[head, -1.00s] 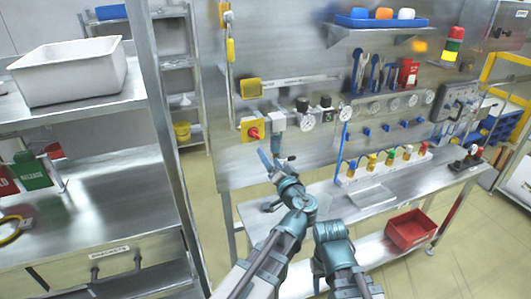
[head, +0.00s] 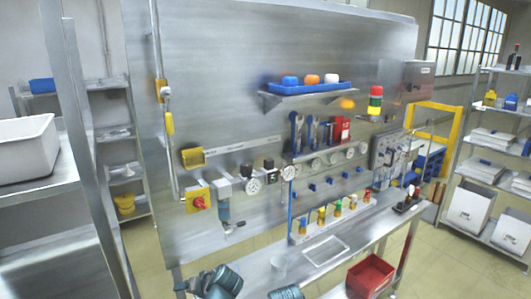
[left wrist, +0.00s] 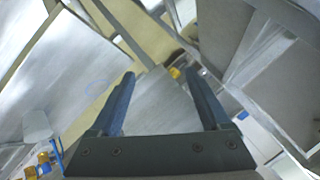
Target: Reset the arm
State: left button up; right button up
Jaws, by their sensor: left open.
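My left gripper (left wrist: 160,73) shows in the left wrist view with its two dark blue-grey fingers apart. Nothing is between the fingers. Only teal joints of my arms (head: 215,282) show at the bottom edge of the head view, low in front of the workbench. Neither gripper shows in the head view, and the right gripper is out of sight.
A steel panel (head: 225,95) carries a red knob on a yellow plate (head: 198,202), gauges and a shelf with a blue tray (head: 303,85). Shelving stands at both sides.

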pick_arm(q)
jog(key=s+d+f+m+g+h+b, duration=0.4)
jog(key=s+d+f+g+h+b, duration=0.1)
jog(key=s+d+f, duration=0.9)
jog(key=s+d+h+b, duration=0.1)
jog(key=d+b, duration=0.1)
jog(key=d, duration=0.1)
jog(key=shift+m+g, duration=0.4)
